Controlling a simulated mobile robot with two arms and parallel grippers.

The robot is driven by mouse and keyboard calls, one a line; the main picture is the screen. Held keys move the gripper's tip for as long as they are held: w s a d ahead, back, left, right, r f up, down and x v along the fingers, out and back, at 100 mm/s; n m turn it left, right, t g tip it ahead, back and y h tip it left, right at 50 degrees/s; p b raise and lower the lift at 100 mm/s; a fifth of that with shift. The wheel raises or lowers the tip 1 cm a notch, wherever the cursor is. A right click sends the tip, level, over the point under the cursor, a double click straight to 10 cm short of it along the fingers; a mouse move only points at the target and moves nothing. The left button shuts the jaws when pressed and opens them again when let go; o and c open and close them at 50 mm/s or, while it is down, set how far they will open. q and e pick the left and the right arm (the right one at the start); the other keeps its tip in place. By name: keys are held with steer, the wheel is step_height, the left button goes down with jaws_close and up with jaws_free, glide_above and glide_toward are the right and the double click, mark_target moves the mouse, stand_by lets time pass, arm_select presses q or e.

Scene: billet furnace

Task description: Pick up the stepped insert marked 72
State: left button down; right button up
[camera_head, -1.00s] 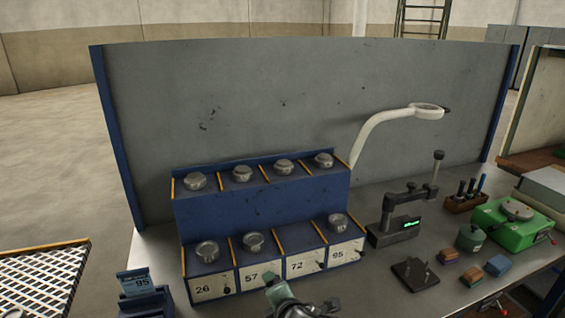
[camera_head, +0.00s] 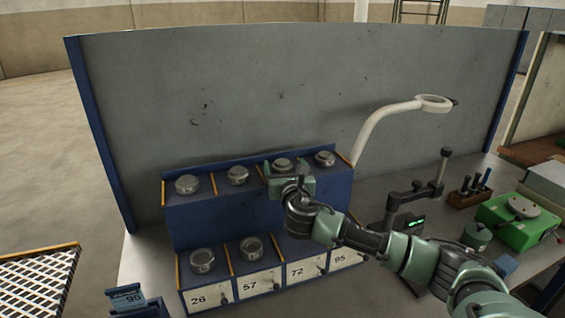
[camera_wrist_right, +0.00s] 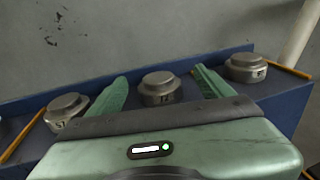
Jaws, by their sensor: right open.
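The stepped insert in the third upper bay (camera_head: 282,163) is a grey metal disc with a narrower top. In the right wrist view this insert (camera_wrist_right: 160,88) stands upright between my fingers, with a mark that seems to read 72, partly blurred. My right gripper (camera_head: 287,167) is open at the upper shelf, its green fingers on either side of the insert. In the wrist view the gripper (camera_wrist_right: 162,84) shows a visible gap between each finger and the insert. My left gripper is out of view.
Neighbouring inserts stand left (camera_wrist_right: 67,112) and right (camera_wrist_right: 247,67). The blue rack (camera_head: 215,222) has yellow dividers and labelled lower bays. A white lamp arm (camera_head: 372,130) rises to the right, near a measuring stand (camera_head: 418,190).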

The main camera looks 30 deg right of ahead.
steer(key=shift+w+d+r, duration=0.1)
steer(key=shift+w+d, duration=0.05)
steer(key=shift+w, duration=0.25)
steer(key=shift+w+d+f, duration=0.1)
steer(key=shift+w+f, duration=0.2)
steer(key=shift+w, duration=0.2)
steer(key=shift+s+r, duration=0.1)
steer(key=shift+s, duration=0.05)
jaws_close()
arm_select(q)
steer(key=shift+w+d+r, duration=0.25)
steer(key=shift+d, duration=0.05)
arm_select(e)
steer(key=shift+r, duration=0.1)
